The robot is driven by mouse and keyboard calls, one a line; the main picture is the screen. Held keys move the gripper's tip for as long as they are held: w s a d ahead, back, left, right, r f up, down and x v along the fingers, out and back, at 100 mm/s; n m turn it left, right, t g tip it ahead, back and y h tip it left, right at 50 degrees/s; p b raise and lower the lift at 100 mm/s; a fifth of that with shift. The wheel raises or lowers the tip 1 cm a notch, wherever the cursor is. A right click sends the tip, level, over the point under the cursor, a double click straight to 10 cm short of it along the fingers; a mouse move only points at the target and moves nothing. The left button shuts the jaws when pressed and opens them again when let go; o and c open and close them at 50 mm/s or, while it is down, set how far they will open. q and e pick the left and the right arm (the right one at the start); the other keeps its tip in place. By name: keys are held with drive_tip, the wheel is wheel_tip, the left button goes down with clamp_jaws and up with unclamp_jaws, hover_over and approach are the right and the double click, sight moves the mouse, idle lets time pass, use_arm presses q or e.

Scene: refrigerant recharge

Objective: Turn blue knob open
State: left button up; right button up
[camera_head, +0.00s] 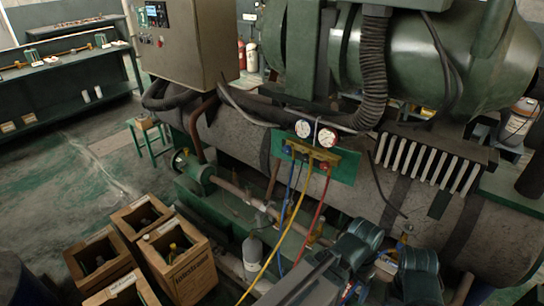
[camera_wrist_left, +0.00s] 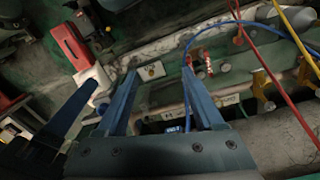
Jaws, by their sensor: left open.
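The gauge manifold (camera_head: 312,152) hangs on a green plate in front of the large insulated tank, with two round white dials on top. A small blue knob (camera_head: 288,150) shows at its left end and a red knob (camera_head: 324,166) toward its right. Blue, yellow and red hoses run down from it. My left gripper shows in the left wrist view (camera_wrist_left: 159,72), its two dark blue fingers apart with nothing between them. In the head view its fingers cannot be made out clearly. I cannot pick out the blue knob in the left wrist view. My right gripper is not in view.
Wooden crates (camera_head: 182,260) with bottles stand at the lower left. A grey cylinder (camera_head: 252,256) stands below the manifold. The hoses (camera_head: 291,226) hang across the space before the green pipework. A workbench (camera_head: 66,70) is at the back left, with open floor in front.

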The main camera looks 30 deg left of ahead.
use_arm(q)
drive_tip(key=w+a+r+t+h+b, duration=0.2)
drive_tip(key=w+a+t+h, duration=0.25)
drive_tip(key=w, duration=0.35)
drive_tip(key=n+t+y+b, duration=0.3)
drive_tip(key=n+t+y, duration=0.1)
drive_tip(key=t, duration=1)
approach(285, 151)
drive_tip(key=shift+g, duration=0.25)
drive_tip(key=w, duration=0.6)
drive_tip(key=w+d, duration=0.1)
drive_tip(key=w, duration=0.3)
drive_tip(key=shift+w+r, duration=0.15)
drive_tip(key=shift+r, duration=0.2)
drive_tip(key=shift+c, duration=0.3)
clamp_jaws()
